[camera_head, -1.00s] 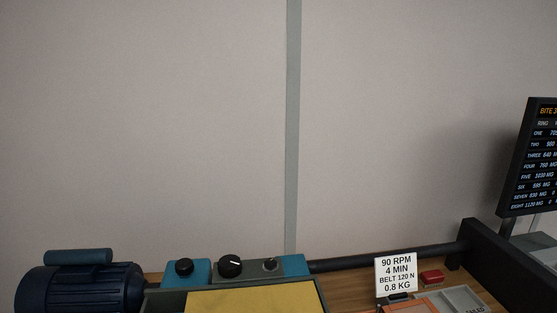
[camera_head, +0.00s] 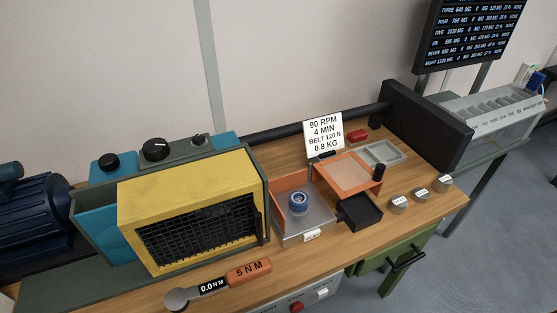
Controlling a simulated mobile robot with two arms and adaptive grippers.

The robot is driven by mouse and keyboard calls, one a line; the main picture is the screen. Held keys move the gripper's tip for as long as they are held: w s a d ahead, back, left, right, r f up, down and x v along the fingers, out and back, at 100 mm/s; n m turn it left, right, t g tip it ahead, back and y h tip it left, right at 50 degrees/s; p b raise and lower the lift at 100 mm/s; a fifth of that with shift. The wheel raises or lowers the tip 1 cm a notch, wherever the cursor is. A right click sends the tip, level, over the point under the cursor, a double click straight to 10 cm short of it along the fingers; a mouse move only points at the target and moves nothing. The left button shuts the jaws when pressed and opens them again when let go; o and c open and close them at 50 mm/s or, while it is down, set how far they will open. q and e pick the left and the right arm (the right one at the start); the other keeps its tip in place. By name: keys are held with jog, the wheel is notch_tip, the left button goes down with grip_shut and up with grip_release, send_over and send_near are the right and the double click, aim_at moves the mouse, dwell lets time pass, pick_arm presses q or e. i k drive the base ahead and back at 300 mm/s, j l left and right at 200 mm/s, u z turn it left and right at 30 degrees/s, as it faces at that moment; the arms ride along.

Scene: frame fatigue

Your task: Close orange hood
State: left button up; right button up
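An orange-framed panel with a pale see-through middle, which looks like the orange hood (camera_head: 349,187), sits tilted behind and to the right of a small grey weighing plate (camera_head: 305,222). A black knob (camera_head: 379,172) is at its right end. An upright orange side panel (camera_head: 278,212) stands at the plate's left edge. A blue round part (camera_head: 298,201) sits on the plate, which is uncovered from above. How the hood is hinged is hard to tell. Neither of my grippers is in view.
A yellow box with a black mesh front (camera_head: 190,200) stands left of the plate. A black tray (camera_head: 359,212) and several grey weights (camera_head: 398,201) lie to the right. A white sign (camera_head: 323,137) stands behind. An orange-handled torque tool (camera_head: 248,271) lies in front.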

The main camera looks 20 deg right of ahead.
aim_at(371, 180)
jog(key=l+u, duration=0.1)
jog(key=l, duration=0.45)
jog(key=l+u, duration=0.15)
jog(key=l, duration=0.4)
jog(key=l+u, duration=0.1)
jog(key=l, duration=0.45)
jog(key=k+l+u, duration=0.15)
jog(key=l, duration=0.35)
jog(key=l+u, duration=0.1)
jog(key=l, duration=0.45)
jog(key=k+l+u, duration=0.1)
jog(key=l, duration=0.4)
jog(key=k, duration=0.05)
